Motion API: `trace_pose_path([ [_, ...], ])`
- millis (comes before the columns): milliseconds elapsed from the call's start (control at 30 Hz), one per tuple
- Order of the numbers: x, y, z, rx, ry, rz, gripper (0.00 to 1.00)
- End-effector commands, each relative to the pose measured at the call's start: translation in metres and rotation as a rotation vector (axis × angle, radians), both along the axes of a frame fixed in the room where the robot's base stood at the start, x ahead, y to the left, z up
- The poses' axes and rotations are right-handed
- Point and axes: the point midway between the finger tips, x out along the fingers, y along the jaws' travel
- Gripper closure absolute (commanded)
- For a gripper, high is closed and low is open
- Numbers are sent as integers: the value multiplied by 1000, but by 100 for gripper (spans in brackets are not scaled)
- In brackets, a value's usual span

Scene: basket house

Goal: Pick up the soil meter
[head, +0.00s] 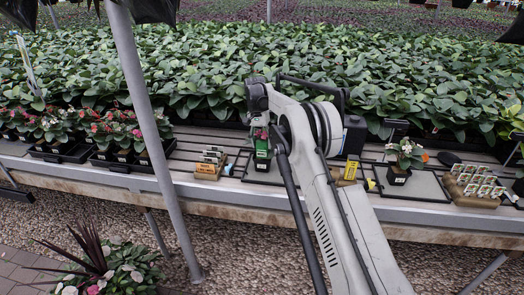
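I cannot clearly make out the soil meter. My white arm rises from the bottom right and covers the middle of the bench. I cannot make out my gripper's fingers; my own arm may hide them.
The bench (223,191) carries a wooden label holder (209,168), a potted white-and-orange flower (404,157), a label rack (474,189) at right and flower trays (60,151) at left. A grey post (155,130) crosses the left. Dense green plants (200,70) fill the back.

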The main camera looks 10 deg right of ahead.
Motion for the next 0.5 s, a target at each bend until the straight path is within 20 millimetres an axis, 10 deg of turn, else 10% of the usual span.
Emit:
trace_pose_path([
  [267, 0, 0, 0, 0, 0, 0, 90],
  [500, 0, 0, 5, 0, 0, 0, 90],
])
